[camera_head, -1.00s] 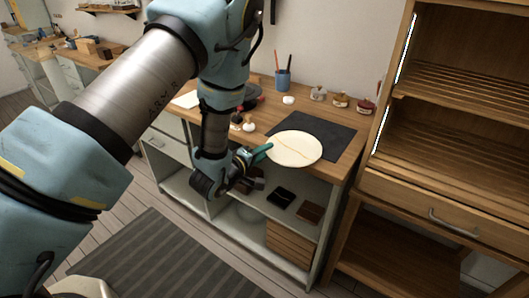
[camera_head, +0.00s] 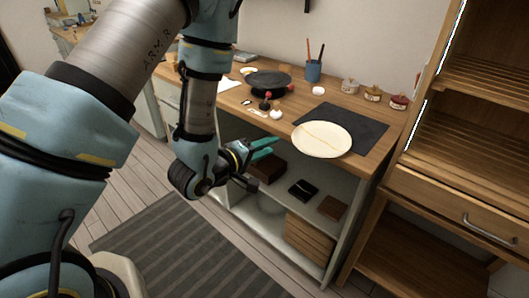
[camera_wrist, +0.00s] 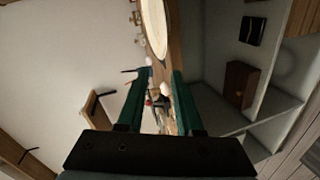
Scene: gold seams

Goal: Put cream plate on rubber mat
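The cream plate (camera_head: 322,141), with a thin gold seam across it, lies over the front-left part of the dark rubber mat (camera_head: 364,126) on the wooden workbench. Its near rim reaches close to the bench's front edge; whether it overhangs or lies fully flat is unclear. The mat's front-left part is hidden beneath it. My gripper (camera_head: 262,148), with green fingers, is left of the plate at the bench's front edge, apart from the rim. In the wrist view my gripper (camera_wrist: 155,100) is open and empty, with the plate (camera_wrist: 155,25) beyond the fingertips.
A dark pan (camera_head: 268,80), a white egg-like object (camera_head: 318,91), a blue pencil cup (camera_head: 313,71) and several small jars (camera_head: 372,92) stand farther back. Shelves (camera_head: 275,222) with boxes are below the bench. A wooden cabinet (camera_head: 470,190) stands at right.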

